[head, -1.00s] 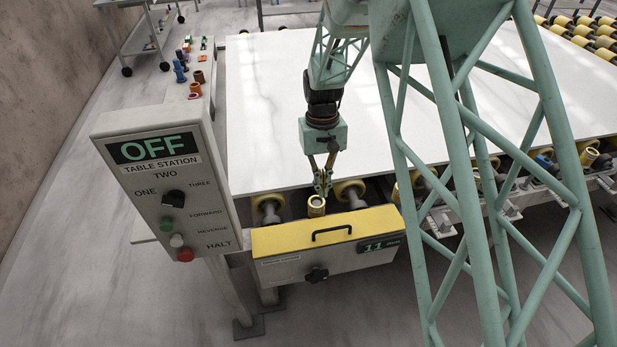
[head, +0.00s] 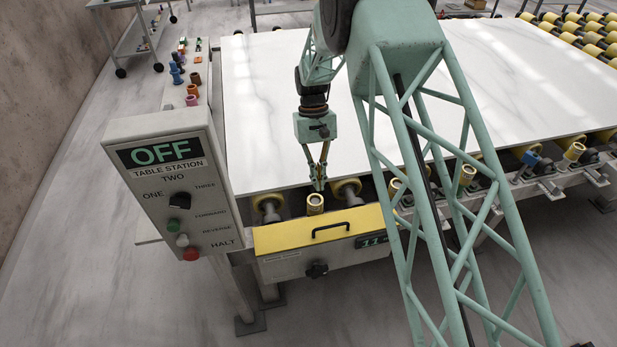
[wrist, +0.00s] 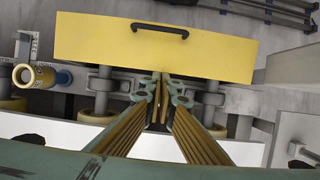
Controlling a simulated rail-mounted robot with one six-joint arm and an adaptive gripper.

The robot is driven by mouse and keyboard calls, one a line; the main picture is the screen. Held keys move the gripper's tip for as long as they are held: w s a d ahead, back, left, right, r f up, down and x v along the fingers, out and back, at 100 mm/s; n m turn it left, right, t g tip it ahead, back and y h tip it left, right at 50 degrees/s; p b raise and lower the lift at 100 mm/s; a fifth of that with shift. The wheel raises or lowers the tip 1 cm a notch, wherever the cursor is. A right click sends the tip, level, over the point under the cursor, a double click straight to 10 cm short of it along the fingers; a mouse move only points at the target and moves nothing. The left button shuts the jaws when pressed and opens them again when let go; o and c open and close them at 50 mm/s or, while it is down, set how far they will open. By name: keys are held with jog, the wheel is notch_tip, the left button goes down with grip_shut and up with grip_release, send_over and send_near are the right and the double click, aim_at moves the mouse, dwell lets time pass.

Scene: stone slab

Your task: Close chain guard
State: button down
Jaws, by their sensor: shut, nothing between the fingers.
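The chain guard is a yellow panel (head: 290,238) with a black bar handle (head: 331,231), on the front of the table station. In the wrist view the yellow panel (wrist: 225,52) fills the upper middle, with its handle (wrist: 160,28) near the far edge. My gripper (head: 318,187) is shut and empty, pointing down behind the guard, by the slab's front edge. In the wrist view its fingertips (wrist: 162,85) overlap the guard's near edge; I cannot tell whether they touch it. The guard's hinge is not clear to me.
A white stone slab (head: 260,110) covers the table behind the guard. A yellow cylinder (head: 315,204) stands close to my fingertips. A control box (head: 195,205) reading OFF stands at left, and a black knob (head: 316,270) sits below the guard. Floor in front is open.

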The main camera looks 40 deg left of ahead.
jog(key=shift+w+a+f, duration=0.1)
jog(key=shift+w+a, duration=0.6)
jog(key=shift+a, duration=0.15)
jog(key=shift+s, duration=0.1)
